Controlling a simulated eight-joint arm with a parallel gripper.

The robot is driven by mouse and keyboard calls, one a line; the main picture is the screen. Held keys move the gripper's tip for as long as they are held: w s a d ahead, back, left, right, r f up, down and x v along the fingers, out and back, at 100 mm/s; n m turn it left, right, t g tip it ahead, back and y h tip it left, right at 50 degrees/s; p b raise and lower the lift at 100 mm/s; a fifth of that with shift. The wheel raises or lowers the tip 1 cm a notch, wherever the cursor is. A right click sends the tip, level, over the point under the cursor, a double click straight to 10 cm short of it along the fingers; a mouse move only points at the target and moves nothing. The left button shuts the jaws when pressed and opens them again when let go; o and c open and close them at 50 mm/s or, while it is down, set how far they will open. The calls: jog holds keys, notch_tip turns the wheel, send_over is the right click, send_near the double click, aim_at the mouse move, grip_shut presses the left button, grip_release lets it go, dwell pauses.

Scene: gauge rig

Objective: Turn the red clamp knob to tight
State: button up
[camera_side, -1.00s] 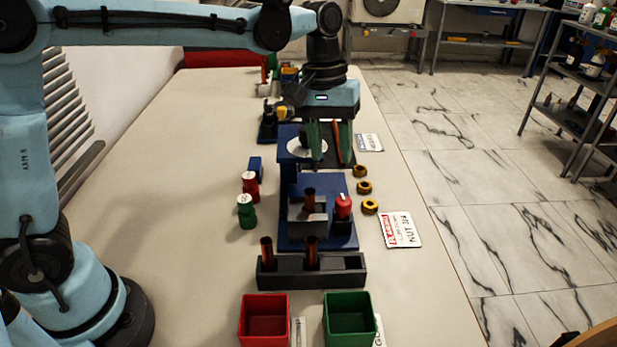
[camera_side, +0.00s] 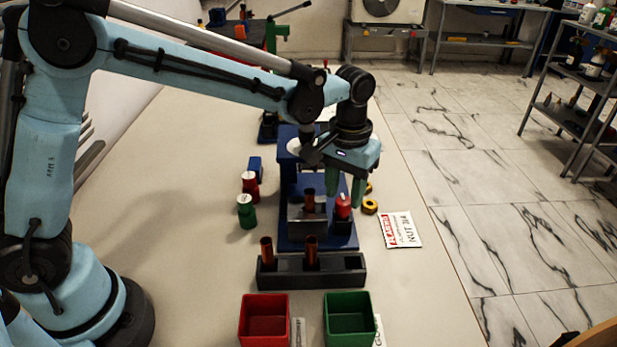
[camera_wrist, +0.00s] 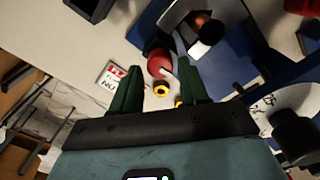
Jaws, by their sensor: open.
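The red clamp knob (camera_side: 343,207) sits on a dark block at the right side of the blue rig (camera_side: 318,242). It also shows in the wrist view (camera_wrist: 159,63), with a pale mark on its near side. My gripper (camera_side: 345,195) is open above the knob, its green fingers pointing down. In the wrist view the knob appears between the two fingertips (camera_wrist: 160,66), with no clear contact. A copper cylinder (camera_side: 309,200) stands in the grey holder (camera_side: 307,222) left of the knob. My wrist hides part of the rig's back.
Brass nuts (camera_side: 370,207) and a printed card (camera_side: 401,230) lie right of the rig. A green (camera_side: 246,212) and a red container (camera_side: 250,187) stand left. A black rack (camera_side: 340,272), red bin (camera_side: 264,318) and green bin (camera_side: 350,318) are in front.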

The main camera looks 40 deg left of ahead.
aim_at(344, 201)
jog(key=shift+f, duration=1)
jog(key=c, duration=0.8)
jog(key=shift+o, duration=0.2)
jog(key=shift+m, duration=0.8)
jog(key=o, duration=0.8)
jog(key=shift+c, duration=0.2)
jog(key=shift+r, duration=0.1)
notch_tip(344, 201, up, 12)
